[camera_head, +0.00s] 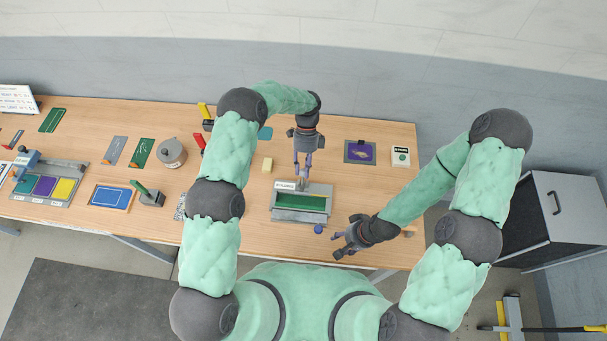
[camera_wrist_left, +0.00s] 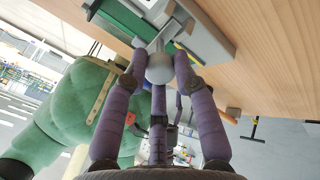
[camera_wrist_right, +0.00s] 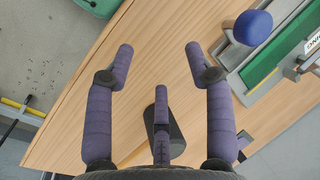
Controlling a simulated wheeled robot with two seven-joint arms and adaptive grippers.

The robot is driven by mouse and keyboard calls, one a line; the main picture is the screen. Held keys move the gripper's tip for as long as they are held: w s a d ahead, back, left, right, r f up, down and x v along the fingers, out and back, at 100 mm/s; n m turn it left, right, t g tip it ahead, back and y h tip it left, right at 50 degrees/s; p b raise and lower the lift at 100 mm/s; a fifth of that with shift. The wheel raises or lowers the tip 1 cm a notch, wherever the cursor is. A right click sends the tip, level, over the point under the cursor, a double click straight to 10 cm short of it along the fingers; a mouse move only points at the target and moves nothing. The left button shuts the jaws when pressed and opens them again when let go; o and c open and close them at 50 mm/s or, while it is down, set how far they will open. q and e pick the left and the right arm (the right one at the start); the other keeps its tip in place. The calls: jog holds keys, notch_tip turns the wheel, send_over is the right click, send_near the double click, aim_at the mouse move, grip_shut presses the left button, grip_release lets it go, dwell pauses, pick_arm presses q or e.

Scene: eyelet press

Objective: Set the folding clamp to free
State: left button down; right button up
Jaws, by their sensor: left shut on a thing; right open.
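The folding clamp (camera_head: 301,216) is a grey block with a green channel, in the middle of the table's front part. In the left wrist view its grey body (camera_wrist_left: 205,40) is at the top, with a round grey knob (camera_wrist_left: 159,70) on a lever. My left gripper (camera_head: 303,176) is shut on this knob at the clamp's back side. A blue ball knob (camera_head: 318,229) is at the clamp's front right; it also shows in the right wrist view (camera_wrist_right: 253,27). My right gripper (camera_head: 337,244) is open and empty, to the right of the blue knob and apart from it.
A yellow block (camera_head: 267,165) stands behind the clamp to the left. A purple pad (camera_head: 360,152) and a white box (camera_head: 400,156) are at the back right. A grey pot (camera_head: 172,153) and a colour tray (camera_head: 45,186) are on the left.

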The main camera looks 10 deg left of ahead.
jog(key=shift+f+b, duration=0.7)
jog(key=shift+f, duration=0.3)
